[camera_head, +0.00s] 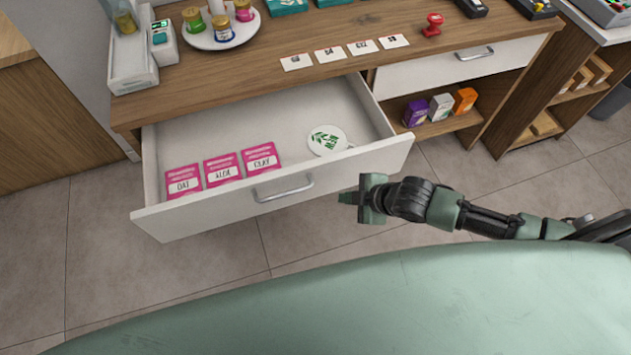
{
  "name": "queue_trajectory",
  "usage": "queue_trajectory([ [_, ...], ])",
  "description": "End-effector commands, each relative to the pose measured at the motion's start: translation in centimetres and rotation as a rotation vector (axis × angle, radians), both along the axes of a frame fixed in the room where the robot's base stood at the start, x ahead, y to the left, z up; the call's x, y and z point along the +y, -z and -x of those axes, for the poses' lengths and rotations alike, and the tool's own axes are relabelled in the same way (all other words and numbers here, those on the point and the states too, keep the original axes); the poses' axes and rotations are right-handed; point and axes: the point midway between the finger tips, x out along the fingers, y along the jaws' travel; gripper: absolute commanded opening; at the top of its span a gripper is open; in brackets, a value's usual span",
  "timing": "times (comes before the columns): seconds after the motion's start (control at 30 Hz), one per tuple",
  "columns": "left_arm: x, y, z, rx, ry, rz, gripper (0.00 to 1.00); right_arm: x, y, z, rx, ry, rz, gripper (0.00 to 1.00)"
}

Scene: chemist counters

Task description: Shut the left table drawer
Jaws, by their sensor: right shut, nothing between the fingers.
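The left table drawer (372,157) is pulled out from under the wooden counter (230,84). It has a white front with a grey bar handle (284,189). Inside it lie three pink packets (222,170) at the left and a round white disc with green print (327,140) at the right. My right gripper (347,198) is shut and empty. In the picture it is just below the right part of the drawer front, to the right of the handle. I cannot tell whether it touches the front. My left gripper is out of view.
The right drawer (452,67) is shut. Below it, an open shelf (445,127) holds small boxes. On the counter are a round tray (222,42) with jars, several cards (330,55) and a red stamp (433,25). The tiled floor before the drawer is clear.

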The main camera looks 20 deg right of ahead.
Motion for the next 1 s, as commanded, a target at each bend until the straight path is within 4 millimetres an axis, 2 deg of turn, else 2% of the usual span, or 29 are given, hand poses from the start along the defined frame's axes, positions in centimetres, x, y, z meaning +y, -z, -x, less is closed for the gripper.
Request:
queue_trajectory([
  [0.03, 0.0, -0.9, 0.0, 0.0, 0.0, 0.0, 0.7, 0.7, -2.3, 0.9, -0.005, -0.055, 0.007, 0.0],
  [0.1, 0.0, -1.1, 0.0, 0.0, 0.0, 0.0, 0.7, 1.6, -3.9, 1.9, -0.007, -0.11, 0.013, 0.0],
  [0.27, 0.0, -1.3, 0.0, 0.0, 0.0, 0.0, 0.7, 2.5, -5.0, 3.0, -0.005, -0.161, 0.018, 0.0],
  [0.47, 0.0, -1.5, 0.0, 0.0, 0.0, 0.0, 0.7, 3.6, -3.0, 1.8, -0.005, -0.161, 0.015, 0.0],
  [0.83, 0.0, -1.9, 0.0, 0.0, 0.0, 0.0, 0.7, 6.6, 2.9, -1.6, -0.005, -0.159, 0.015, 0.0],
  [1.0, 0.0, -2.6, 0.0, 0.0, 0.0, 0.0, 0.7, 6.5, 2.6, -4.3, -0.008, -0.159, 0.017, 0.0],
])
